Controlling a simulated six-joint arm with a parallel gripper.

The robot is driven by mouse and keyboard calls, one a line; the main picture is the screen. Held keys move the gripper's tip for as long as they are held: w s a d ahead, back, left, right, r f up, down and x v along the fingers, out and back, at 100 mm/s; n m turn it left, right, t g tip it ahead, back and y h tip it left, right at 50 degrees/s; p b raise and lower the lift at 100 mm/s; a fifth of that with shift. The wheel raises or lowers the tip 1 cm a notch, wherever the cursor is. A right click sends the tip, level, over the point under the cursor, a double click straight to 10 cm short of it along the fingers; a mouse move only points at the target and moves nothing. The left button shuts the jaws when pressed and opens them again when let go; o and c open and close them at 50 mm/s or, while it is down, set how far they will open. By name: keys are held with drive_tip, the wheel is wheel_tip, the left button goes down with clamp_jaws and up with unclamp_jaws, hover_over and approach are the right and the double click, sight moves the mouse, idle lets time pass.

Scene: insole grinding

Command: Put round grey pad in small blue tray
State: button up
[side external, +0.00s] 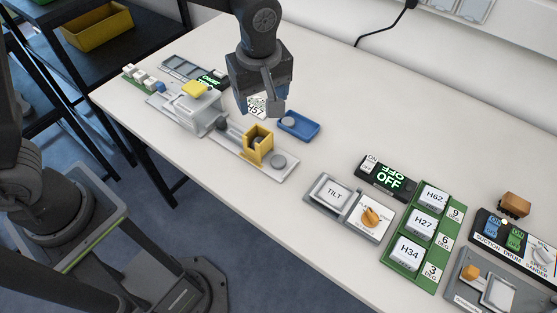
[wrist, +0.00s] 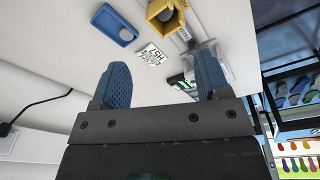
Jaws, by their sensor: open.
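The small blue tray (side external: 310,133) lies on the table just right of my gripper, and it also shows at the top left of the wrist view (wrist: 103,17). A round grey pad (side external: 288,121) lies inside the tray, toward its left end; in the wrist view the pad (wrist: 125,34) sits at the tray's near end. My gripper (side external: 262,108) hangs above the table beside the tray. In the wrist view its two blue fingers (wrist: 160,62) are spread wide with nothing between them.
A white card marked H57 (wrist: 151,54) lies below my gripper. A yellow holder (side external: 258,147) stands on a grey plate with a round grey disc (side external: 278,161). A tilt panel (side external: 333,194) and green rack (side external: 413,248) stand to the right. The table behind the tray is clear.

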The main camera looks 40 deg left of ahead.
sight(279, 160)
drive_tip(key=f+n, duration=0.1)
drive_tip(key=f, duration=0.5)
drive_tip(key=w+d+f, duration=0.1)
drive_tip(key=f, duration=0.6)
drive_tip(key=w+d+f+n, duration=0.1)
drive_tip(key=f, duration=0.5)
drive_tip(key=shift+w+d+f+n+g+y, duration=0.15)
drive_tip(key=shift+d+f+n+g+y, duration=0.15)
drive_tip(key=shift+f+y, duration=0.1)
drive_tip(key=shift+r, duration=0.1)
drive_tip(key=shift+c, duration=0.3)
drive_tip(key=c, duration=1)
drive_tip(key=shift+c, duration=0.3)
